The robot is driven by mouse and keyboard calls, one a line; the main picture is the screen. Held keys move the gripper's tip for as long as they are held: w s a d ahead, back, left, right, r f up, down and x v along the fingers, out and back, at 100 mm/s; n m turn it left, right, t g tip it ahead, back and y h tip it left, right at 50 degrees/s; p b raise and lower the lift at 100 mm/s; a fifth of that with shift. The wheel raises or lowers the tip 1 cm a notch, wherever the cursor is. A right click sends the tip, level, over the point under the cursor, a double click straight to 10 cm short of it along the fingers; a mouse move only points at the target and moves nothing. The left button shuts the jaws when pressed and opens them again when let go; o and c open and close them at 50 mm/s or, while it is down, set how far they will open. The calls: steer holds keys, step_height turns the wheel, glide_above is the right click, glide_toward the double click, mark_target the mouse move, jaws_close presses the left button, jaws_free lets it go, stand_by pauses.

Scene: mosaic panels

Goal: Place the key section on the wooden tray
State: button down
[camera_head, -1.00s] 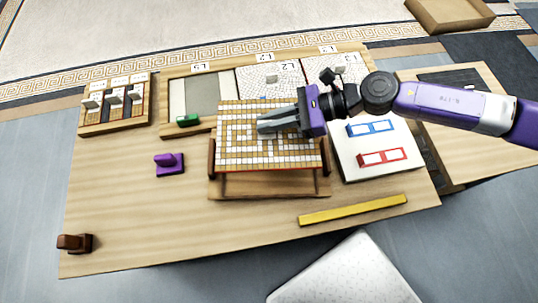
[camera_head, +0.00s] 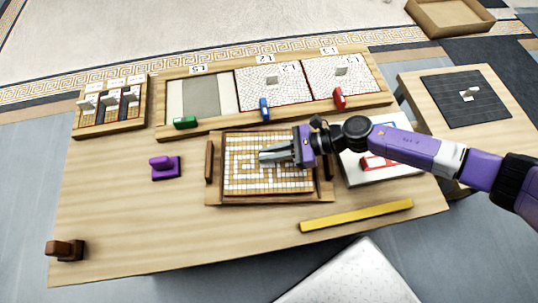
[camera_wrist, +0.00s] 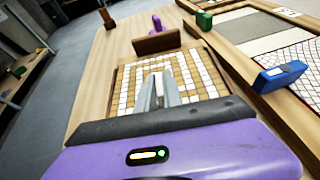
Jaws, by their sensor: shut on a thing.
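The key section (camera_head: 243,182) is a square mosaic panel with a tan and white key pattern. It lies level within the outline of the wooden tray (camera_head: 270,198), in the middle of the table. I cannot tell whether it rests on the tray floor or hangs just above it. The tray has a dark brown handle at each side; the left one (camera_head: 209,161) shows clearly. My gripper (camera_head: 264,156) is shut at the panel's middle; the grasped part is hidden between the fingers. The wrist view shows my gripper (camera_wrist: 158,90) over the same panel (camera_wrist: 203,78).
Behind the tray stands a long wooden frame (camera_head: 145,137) with panel bays and green, blue and red blocks. A purple-handled tool (camera_head: 166,168) stands left, a yellow bar (camera_head: 356,215) lies front right. A white board (camera_head: 358,178) sits right, partly under my arm.

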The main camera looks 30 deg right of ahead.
steer(key=shift+f, duration=0.5)
steer(key=c, duration=1.5)
jaws_free()
steer(key=shift+f, duration=0.1)
